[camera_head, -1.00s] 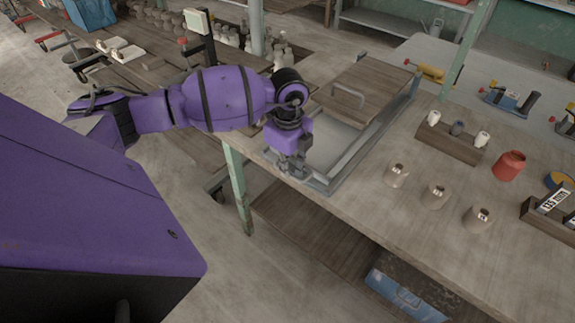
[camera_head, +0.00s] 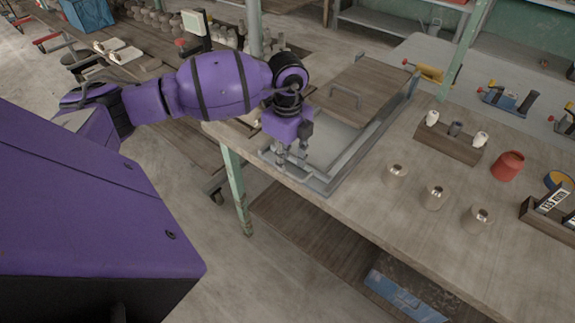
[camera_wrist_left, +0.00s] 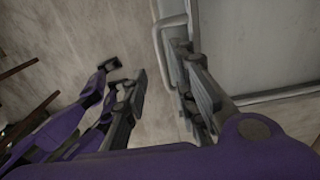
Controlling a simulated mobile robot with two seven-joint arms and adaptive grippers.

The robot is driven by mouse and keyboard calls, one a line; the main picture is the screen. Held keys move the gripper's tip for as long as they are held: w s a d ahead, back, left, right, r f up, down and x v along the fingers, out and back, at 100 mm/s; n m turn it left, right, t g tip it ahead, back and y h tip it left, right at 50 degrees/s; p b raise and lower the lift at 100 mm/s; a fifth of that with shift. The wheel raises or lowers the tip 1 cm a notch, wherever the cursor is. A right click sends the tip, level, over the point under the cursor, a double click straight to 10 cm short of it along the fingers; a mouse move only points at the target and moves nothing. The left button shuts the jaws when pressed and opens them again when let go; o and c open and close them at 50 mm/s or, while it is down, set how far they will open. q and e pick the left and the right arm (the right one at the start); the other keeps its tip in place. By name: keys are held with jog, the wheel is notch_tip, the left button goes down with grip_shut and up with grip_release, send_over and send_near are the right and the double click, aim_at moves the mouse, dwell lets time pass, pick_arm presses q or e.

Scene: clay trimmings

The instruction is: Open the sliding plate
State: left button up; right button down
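In the head view a flat wooden plate (camera_head: 372,82) with a raised grey bar handle (camera_head: 345,97) lies over the far part of a grey metal frame (camera_head: 365,150) on the bench. A bare grey surface (camera_head: 335,145) shows in the frame's near part. My left gripper (camera_head: 291,156) points down at the frame's near left end. In the left wrist view this gripper (camera_wrist_left: 165,98) has its fingers apart, with bare bench between them. A pale bent bar (camera_wrist_left: 160,45) runs beside the right finger, partly hidden by it; I cannot tell whether they touch. My right gripper is out of view.
Several small beige pots (camera_head: 435,197) stand right of the frame. A wooden block (camera_head: 450,143) with small pieces and a red cup (camera_head: 508,166) are further right. A green post (camera_head: 466,50) rises behind.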

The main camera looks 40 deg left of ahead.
pick_arm(q)
notch_tip(320, 180, up, 9)
jog(key=shift+f, duration=0.15)
jog(key=shift+c, duration=0.5)
